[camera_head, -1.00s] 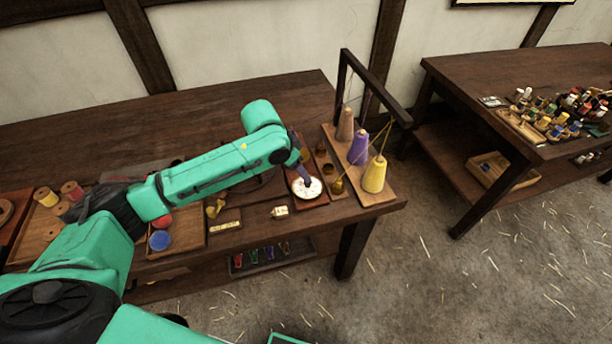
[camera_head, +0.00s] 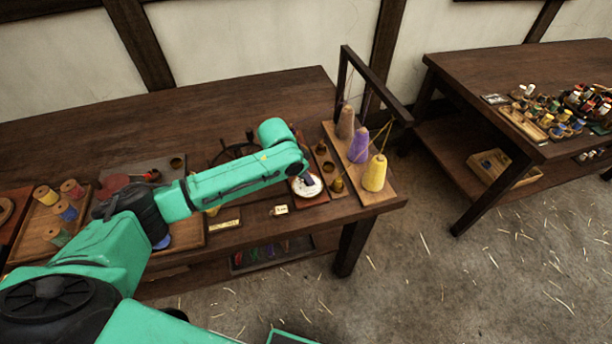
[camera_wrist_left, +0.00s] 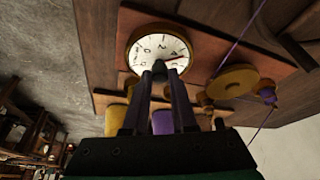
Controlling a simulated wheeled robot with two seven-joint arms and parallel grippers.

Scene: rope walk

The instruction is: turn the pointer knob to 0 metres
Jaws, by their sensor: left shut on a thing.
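The round dial (camera_head: 305,190) has a white face and sits on a reddish-brown board near the right end of the workbench. In the left wrist view the dial (camera_wrist_left: 150,47) shows dark numerals, a brass rim and a small red mark at the right of its face. My left gripper (camera_wrist_left: 159,72) is shut at the knob in the dial's centre, with its fingertips covering most of the knob. In the head view my left gripper (camera_head: 308,180) reaches down over the dial. I cannot read the exact setting. My right gripper is not in view.
Cones of brown, purple and yellow yarn (camera_head: 374,173) stand right of the dial under a dark frame (camera_head: 372,80). Small brass cups sit between. A small label (camera_head: 280,210) lies left of the dial. A tray of spools (camera_head: 50,222) is at the far left.

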